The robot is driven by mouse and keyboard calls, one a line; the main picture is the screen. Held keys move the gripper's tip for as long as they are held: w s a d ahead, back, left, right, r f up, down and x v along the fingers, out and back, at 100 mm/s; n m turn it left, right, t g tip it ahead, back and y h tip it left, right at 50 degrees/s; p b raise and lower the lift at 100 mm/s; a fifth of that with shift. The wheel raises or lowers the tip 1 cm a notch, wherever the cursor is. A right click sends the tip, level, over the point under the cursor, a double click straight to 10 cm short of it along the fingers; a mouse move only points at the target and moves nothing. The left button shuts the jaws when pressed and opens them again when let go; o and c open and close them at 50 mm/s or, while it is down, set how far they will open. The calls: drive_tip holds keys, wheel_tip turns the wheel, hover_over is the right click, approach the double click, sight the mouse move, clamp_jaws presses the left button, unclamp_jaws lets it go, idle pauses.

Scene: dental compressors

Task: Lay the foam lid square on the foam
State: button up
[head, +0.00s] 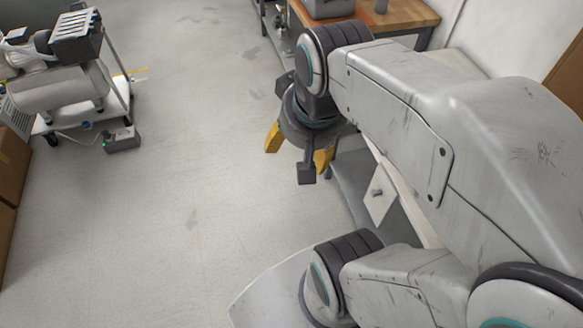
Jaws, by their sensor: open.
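My gripper (296,160) has yellow fingertips set well apart; it is open, with nothing seen between them. It hangs over the floor side of a grey surface (352,178). On that surface, to the right of and below my gripper in the picture, lies a pale flat piece (383,207) with a small grey knob or peg. My arm covers much of this area, so I cannot tell whether the pale piece is the foam lid or the foam. No other foam is clearly seen.
A wooden-topped bench (405,14) with a grey box (328,7) stands at the back. At left, a white cart (117,108) carries compressor equipment (60,88); a small grey box (122,140) lies beside it. Cardboard boxes (14,160) stand at the left edge. The middle floor is clear.

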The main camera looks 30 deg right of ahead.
drive_tip(key=s+a+n, duration=0.1)
drive_tip(key=s+a+f+n, duration=0.1)
drive_tip(key=n, duration=0.1)
drive_tip(key=s+a+f+n, duration=0.1)
drive_tip(key=shift+s+a+t+y, duration=0.15)
drive_tip(key=shift+a+t+y, duration=0.15)
drive_tip(key=shift+a, duration=0.1)
idle(1.1)
